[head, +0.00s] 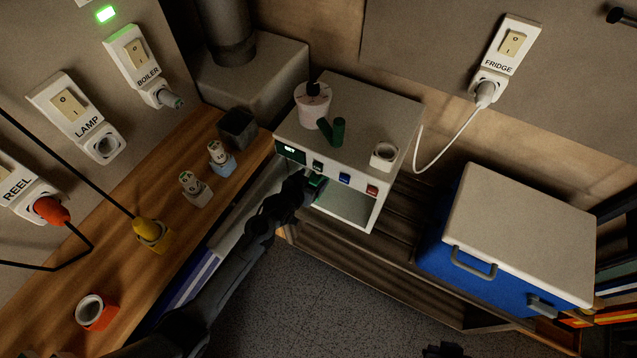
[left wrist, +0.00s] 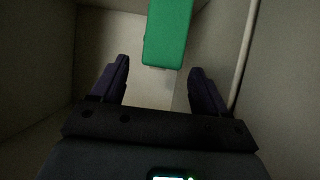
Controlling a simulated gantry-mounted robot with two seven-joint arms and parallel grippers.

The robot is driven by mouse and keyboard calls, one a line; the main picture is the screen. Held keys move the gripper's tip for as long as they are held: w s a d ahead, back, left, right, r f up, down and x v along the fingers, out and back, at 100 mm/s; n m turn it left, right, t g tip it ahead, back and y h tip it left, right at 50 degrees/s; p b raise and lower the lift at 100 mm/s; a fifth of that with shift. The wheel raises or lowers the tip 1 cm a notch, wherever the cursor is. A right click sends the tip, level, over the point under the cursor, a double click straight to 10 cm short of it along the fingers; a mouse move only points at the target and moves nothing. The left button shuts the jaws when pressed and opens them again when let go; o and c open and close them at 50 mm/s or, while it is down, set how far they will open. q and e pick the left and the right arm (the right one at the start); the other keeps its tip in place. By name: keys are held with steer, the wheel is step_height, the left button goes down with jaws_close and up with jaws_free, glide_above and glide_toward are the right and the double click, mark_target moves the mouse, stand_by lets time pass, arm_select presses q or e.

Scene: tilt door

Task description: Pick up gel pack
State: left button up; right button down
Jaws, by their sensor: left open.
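The gel pack looks like a green block (left wrist: 168,35) in the left wrist view, inside a pale-walled compartment. A bit of green (head: 317,186) shows at my left gripper in the head view. My left gripper (head: 308,187) reaches into the open front of the white cabinet (head: 383,105). In the left wrist view my left gripper (left wrist: 158,78) is open, with the green block ahead between its two fingers and a gap on each side. A dark shape at the head view's bottom edge (head: 445,350) seems to be my right gripper, mostly cut off.
A pink-white pot (head: 313,104), a green L-shaped piece (head: 332,132) and a white cup (head: 384,154) stand on the cabinet. A blue cooler (head: 520,235) is to the right. The wooden counter (head: 190,225) at left holds small containers. The cabinet walls surround the gripper closely.

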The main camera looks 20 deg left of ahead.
mark_target(316, 175)
arm_select(q)
steer(key=b+x, duration=0.3)
steer(key=x, duration=0.1)
steer(key=shift+d+r, duration=0.1)
steer(key=shift+r, duration=0.05)
steer(key=shift+w+d, duration=0.1)
steer(key=shift+w, duration=0.6)
steer(key=shift+s, duration=0.1)
steer(key=shift+c, duration=0.9)
jaws_close()
